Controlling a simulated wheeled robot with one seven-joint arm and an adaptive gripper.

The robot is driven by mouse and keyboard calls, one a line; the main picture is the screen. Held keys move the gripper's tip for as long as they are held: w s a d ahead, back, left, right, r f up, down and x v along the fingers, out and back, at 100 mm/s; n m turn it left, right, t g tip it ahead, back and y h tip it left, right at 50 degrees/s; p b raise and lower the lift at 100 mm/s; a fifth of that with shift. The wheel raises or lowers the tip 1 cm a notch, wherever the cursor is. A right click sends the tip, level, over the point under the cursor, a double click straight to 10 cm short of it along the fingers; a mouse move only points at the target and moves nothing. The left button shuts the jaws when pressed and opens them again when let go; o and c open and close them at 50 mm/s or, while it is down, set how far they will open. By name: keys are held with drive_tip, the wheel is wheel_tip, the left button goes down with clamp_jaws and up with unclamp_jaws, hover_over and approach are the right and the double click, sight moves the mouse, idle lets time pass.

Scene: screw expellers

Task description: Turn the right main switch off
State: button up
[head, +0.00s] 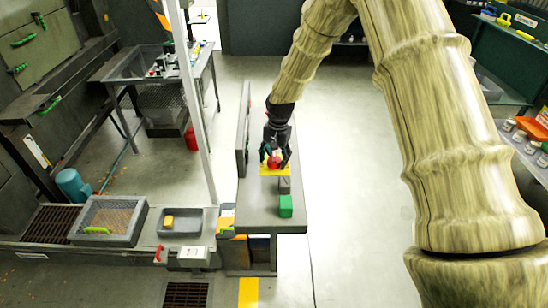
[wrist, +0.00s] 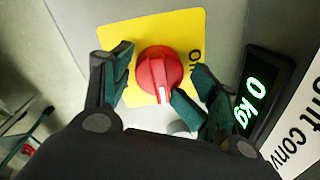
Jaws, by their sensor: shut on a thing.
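The main switch is a red round knob (wrist: 158,72) with a white mark, on a yellow plate (wrist: 118,30). In the wrist view the white mark points down toward my palm, and part of a word, seemingly "On", shows at the plate's right edge. In the head view the red knob (head: 275,162) and yellow plate (head: 268,171) are on the grey cabinet top. The right fingertip overlaps the knob's lower right edge.
A black display (wrist: 256,100) reading "0 kg" lies right of the plate in the wrist view. In the head view a small grey block (head: 284,185) and a green box (head: 286,207) stand in front of my gripper. An upright panel (head: 243,130) is close on the left.

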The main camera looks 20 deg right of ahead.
drive_tip(key=shift+s+d+f, duration=0.2)
drive_tip(key=shift+s+f, duration=0.2)
drive_tip(key=shift+f, duration=0.05)
idle(0.3)
drive_tip(key=o, duration=0.7)
drive_tip(key=shift+w+d+r, duration=0.1)
drive_tip(key=shift+w+r, duration=0.15)
drive_tip(key=shift+r, duration=0.1)
drive_tip(key=shift+s+d+r+p, duration=0.1)
drive_tip(key=shift+s+r+p, duration=0.1)
drive_tip(key=shift+r+p, duration=2.3)
drive_tip(key=shift+s+d+r+p, duration=0.15)
drive_tip(key=shift+r+p, duration=1.05)
drive_tip(key=shift+r, duration=2.45)
drive_tip(key=shift+a, duration=0.1)
wheel_tip(320, 180, up, 12)
hover_over(278, 160)
drive_tip(key=shift+s+d, duration=0.35)
drive_tip(key=shift+d, duration=0.05)
